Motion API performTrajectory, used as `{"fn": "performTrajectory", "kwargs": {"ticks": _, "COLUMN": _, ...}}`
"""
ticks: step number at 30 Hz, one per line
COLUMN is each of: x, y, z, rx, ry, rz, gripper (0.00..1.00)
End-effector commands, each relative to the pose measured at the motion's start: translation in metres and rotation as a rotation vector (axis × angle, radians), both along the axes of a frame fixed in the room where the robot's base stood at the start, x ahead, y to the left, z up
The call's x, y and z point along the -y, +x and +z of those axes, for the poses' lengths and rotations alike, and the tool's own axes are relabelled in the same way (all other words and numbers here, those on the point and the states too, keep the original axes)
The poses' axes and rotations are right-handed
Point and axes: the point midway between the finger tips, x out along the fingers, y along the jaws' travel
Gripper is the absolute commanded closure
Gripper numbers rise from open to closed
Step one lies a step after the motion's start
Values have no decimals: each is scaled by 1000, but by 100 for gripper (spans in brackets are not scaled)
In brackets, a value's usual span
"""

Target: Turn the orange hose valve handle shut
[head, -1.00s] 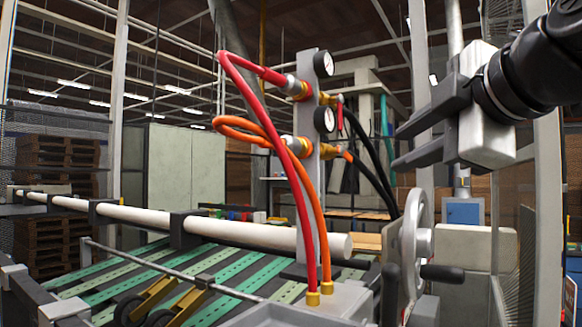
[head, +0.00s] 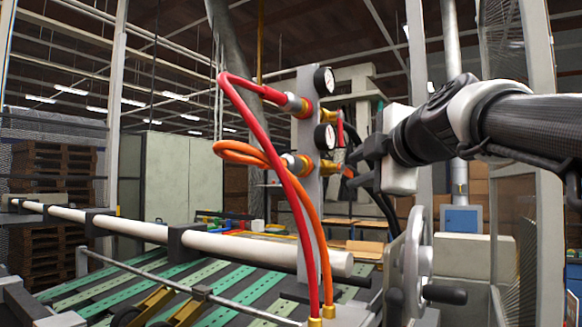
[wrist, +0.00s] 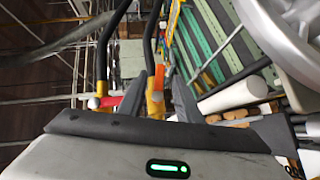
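The orange valve handle (head: 348,172) sits at the right end of the lower brass valve (head: 328,168) on the grey post. In the wrist view the orange handle (wrist: 159,76) stands on a yellow brass body, seen between my dark fingers. My gripper (head: 352,171) is open, with its fingertips above and below the handle in the head view. In the wrist view my gripper (wrist: 158,95) also shows a gap around the valve. I cannot tell whether either finger touches it. The orange hose (head: 300,200) runs from the valve's left side down to a brass fitting.
A red valve handle (head: 340,132) and the red hose (head: 262,150) are just above. Two gauges, the upper one (head: 324,81) and the lower one (head: 325,137), top the fittings. Black hoses hang behind. A grey handwheel (head: 412,262) stands below my gripper.

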Motion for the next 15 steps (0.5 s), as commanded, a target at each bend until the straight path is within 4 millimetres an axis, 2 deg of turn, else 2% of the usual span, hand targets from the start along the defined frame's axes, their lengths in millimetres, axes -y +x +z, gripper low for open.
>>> {"fn": "performTrajectory", "kwargs": {"ticks": 1, "x": -1, "y": 8, "z": 0, "rx": -1, "ry": 1, "rz": -1, "gripper": 69}}
{"fn": "performTrajectory", "kwargs": {"ticks": 6, "x": -5, "y": 25, "z": -3, "rx": 0, "ry": 0, "rz": 0, "gripper": 69}}
{"fn": "performTrajectory", "kwargs": {"ticks": 15, "x": -6, "y": 30, "z": -5, "rx": 1, "ry": 0, "rz": 0, "gripper": 69}}
